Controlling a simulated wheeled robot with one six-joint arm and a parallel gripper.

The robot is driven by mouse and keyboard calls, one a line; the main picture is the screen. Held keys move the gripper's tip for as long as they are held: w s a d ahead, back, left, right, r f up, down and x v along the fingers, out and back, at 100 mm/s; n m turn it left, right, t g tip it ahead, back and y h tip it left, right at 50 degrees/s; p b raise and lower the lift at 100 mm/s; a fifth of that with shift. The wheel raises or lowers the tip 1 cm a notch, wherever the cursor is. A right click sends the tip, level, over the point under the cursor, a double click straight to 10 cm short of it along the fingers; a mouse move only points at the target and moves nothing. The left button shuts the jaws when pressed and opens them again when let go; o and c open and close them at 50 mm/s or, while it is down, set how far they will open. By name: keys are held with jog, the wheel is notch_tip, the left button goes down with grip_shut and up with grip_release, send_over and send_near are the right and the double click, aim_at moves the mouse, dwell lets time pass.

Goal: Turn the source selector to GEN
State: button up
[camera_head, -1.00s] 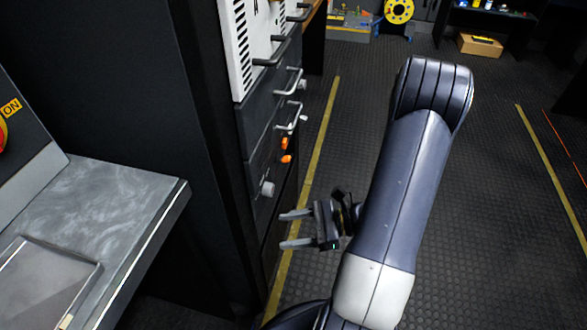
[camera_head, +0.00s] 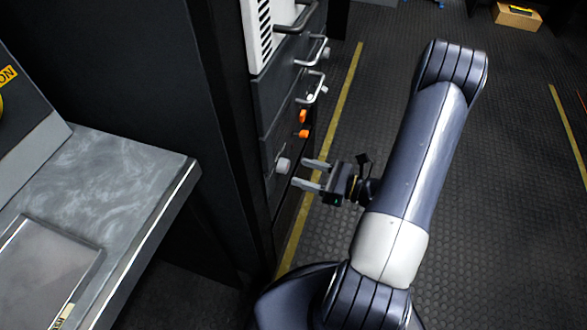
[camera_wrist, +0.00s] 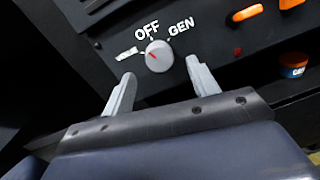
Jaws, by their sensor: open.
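The source selector is a round light-grey knob (camera_wrist: 159,56) on a dark panel, also visible in the head view (camera_head: 283,165). The labels OFF and GEN (camera_wrist: 181,27) stand above it, GEN to the upper right. A whitish label at its left is unreadable. A short red mark on the knob points to the upper left, away from GEN. My gripper (camera_wrist: 160,68) is open and empty, its fingers pointing at the panel on either side of the knob's line. In the head view my gripper (camera_head: 304,173) is just right of the knob, with a small gap.
Orange switches (camera_head: 303,125) sit above the knob on the panel, with metal handles (camera_head: 318,88) higher up. A grey worktop (camera_head: 110,185) juts out at the left. The dark floor (camera_head: 490,220) at the right is open.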

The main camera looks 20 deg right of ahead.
aim_at(288, 168)
jog(key=shift+x, duration=1.9)
jog(key=shift+c, duration=0.3)
jog(key=c, duration=0.9)
jog(key=shift+c, duration=0.2)
